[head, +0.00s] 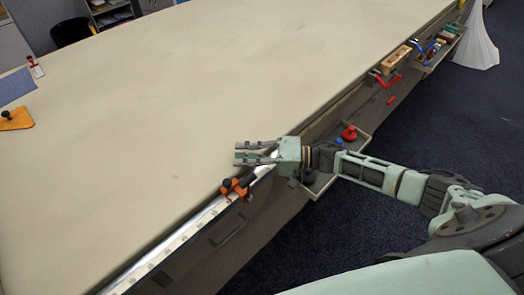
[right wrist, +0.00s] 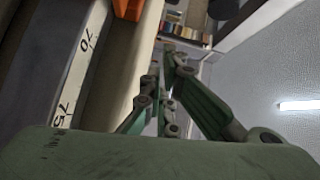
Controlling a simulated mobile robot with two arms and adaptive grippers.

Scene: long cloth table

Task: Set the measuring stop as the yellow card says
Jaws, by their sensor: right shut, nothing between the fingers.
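The measuring stop is an orange clamp (head: 236,186) with black knobs, seated on the pale scale rail (head: 182,238) along the table's near edge. An orange part (right wrist: 128,8), likely the stop, shows at the top of the right wrist view. There the scale (right wrist: 80,62) carries the numbers 70 and 75. My right gripper (head: 237,153) is shut and empty, just beyond the stop at the table edge, apparently not touching it. Its fingers also show in the right wrist view (right wrist: 165,85). My left gripper is out of view. I cannot make out a yellow card.
The cloth table (head: 200,85) is mostly bare. An orange-brown plate (head: 15,120) with a black knob and a blue sheet (head: 17,86) lie at the far left. Farther along hang red clamps (head: 387,80) and a tool tray (head: 437,52).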

